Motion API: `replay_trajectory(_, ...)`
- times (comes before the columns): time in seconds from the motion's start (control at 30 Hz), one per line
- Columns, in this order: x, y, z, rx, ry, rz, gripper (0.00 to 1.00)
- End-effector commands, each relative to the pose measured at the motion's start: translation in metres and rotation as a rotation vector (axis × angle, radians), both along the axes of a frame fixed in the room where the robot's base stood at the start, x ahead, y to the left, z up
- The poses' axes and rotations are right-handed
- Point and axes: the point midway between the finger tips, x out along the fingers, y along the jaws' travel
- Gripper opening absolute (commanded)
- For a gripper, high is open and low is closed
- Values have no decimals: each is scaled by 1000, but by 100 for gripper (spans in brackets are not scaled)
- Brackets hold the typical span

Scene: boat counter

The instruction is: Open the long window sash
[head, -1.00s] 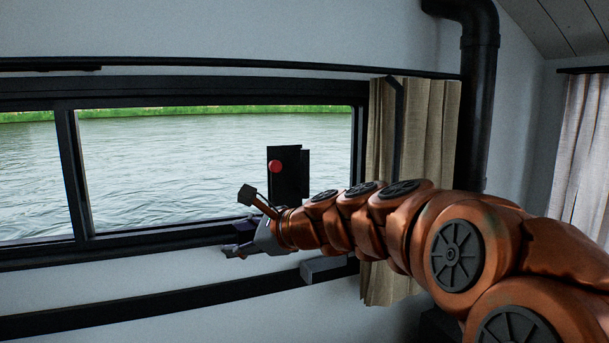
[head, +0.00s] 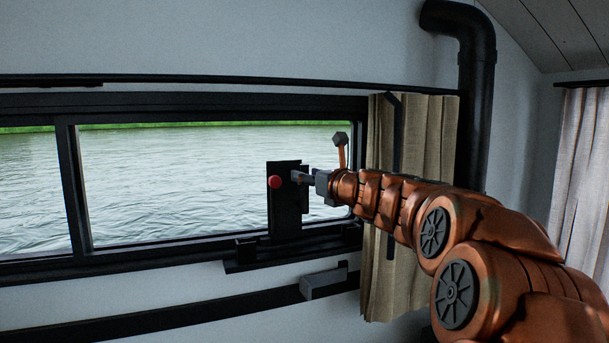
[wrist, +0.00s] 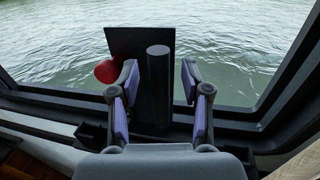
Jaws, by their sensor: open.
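The long window sash (head: 75,185) is a black frame around a wide pane, with water behind it. A black upright plate (head: 283,222) with a red knob (head: 275,182) stands at its lower right part. The wrist view shows the plate (wrist: 129,45), the red knob (wrist: 107,71) to its left, and a dark vertical round bar (wrist: 158,92) in front of it. My gripper (head: 302,178) is at the plate's right side in the head view. In the wrist view my gripper (wrist: 160,78) is open, with the bar between its fingers and gaps showing on both sides.
A beige curtain (head: 445,150) hangs right of the window, with a black pipe (head: 478,110) beside it. A dark rail with a grey block (head: 323,284) runs along the wall below the window. A black curtain rod (head: 220,80) runs above.

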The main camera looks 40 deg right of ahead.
Motion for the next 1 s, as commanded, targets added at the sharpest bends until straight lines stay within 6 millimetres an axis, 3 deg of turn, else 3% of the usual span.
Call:
replay_trajectory(0.2, 15, 0, -1, 1, 1, 2, 48)
replay_trajectory(0.57, 18, 0, -1, 0, 1, 2, 46)
replay_trajectory(1.0, 18, 0, -1, 0, 1, 2, 1)
